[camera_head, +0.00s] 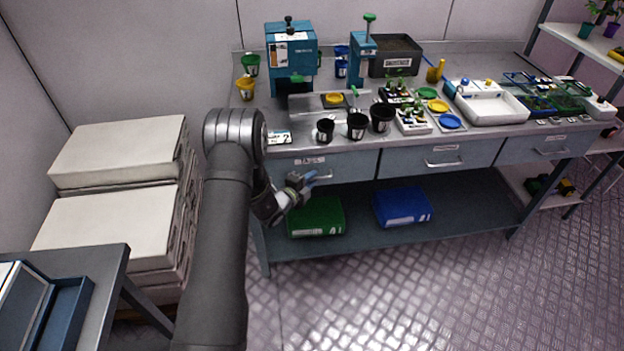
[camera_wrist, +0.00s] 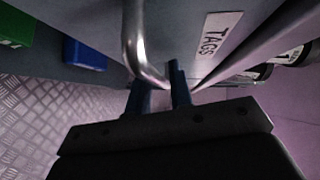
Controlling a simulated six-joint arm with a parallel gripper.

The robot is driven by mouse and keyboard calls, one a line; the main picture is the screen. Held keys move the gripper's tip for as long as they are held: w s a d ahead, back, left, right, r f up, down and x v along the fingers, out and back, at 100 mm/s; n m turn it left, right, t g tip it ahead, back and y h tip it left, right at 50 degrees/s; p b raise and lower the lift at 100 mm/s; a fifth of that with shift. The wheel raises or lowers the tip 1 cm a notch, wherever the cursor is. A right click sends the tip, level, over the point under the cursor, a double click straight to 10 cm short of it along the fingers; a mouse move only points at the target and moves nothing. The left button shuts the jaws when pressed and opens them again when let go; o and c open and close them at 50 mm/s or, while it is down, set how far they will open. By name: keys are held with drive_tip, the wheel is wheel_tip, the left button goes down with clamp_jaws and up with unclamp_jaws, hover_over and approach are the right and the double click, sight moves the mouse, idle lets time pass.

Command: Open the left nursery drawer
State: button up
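The left nursery drawer (camera_head: 345,165) is a grey-blue front with a TAGS label under the left of the bench top. It looks shut, flush with the bench. Its label also shows in the wrist view (camera_wrist: 218,35). Its curved metal handle (camera_wrist: 138,45) comes down to my gripper (camera_wrist: 160,88). The two blue fingers stand apart, one on each side of the handle's lower bend; I cannot tell whether they touch it. In the head view, my gripper (camera_head: 307,181) is at the drawer front and hides most of the handle.
Two more drawers (camera_head: 440,160) with handles sit to the right. Black pots (camera_head: 357,126) stand near the bench edge above the drawer. A green bin (camera_head: 316,217) and blue bin (camera_head: 403,207) are on the lower shelf. Floor in front is clear.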

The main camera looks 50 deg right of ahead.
drive_tip(key=shift+d, duration=0.3)
clamp_jaws()
drive_tip(key=s+a, duration=2.2)
drive_tip(key=shift+a, duration=0.2)
drive_tip(key=shift+s, duration=0.1)
unclamp_jaws()
